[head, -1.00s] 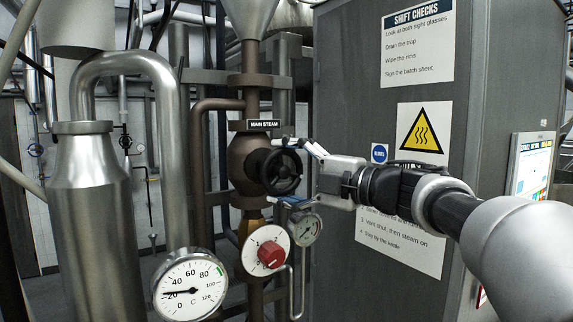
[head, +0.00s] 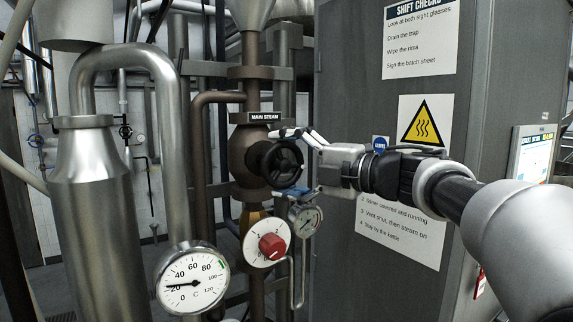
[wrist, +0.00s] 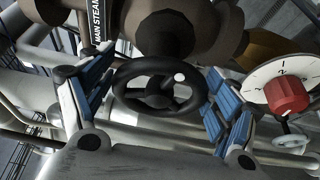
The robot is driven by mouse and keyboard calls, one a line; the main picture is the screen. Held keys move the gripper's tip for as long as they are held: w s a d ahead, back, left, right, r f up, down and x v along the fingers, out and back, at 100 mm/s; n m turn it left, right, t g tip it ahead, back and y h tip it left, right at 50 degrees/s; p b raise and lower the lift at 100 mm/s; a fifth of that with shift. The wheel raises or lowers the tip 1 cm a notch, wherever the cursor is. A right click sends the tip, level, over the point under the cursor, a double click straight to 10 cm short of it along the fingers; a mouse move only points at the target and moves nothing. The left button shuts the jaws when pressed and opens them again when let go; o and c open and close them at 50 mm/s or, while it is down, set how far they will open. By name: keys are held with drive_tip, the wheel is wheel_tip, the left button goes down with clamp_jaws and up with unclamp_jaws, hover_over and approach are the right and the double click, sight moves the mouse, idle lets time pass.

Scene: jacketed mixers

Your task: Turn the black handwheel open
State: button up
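The black handwheel (head: 283,163) sits on the front of a brown valve body labelled MAIN STEAM. In the wrist view the handwheel (wrist: 158,107) is in the middle, with a dark hub, spokes and a small pale knob on its rim. My gripper (head: 277,164) reaches in from the right, one finger above the wheel and one below it. In the wrist view my gripper (wrist: 160,92) has its blue-padded fingers spread wide on either side of the rim. The pads are very near the rim; contact is not clear. The MAIN STEAM label (head: 263,117) is above the wheel.
A white dial with a red knob (head: 271,246) and a small gauge (head: 306,219) are just below the wheel. A large temperature gauge (head: 190,284) and a steel vessel (head: 90,220) stand at left. A grey cabinet (head: 350,60) with signs stands close behind my arm.

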drive_tip(key=o, duration=0.3)
drive_tip(key=shift+f, duration=0.1)
drive_tip(key=shift+d, duration=0.1)
drive_tip(key=v, duration=1.2)
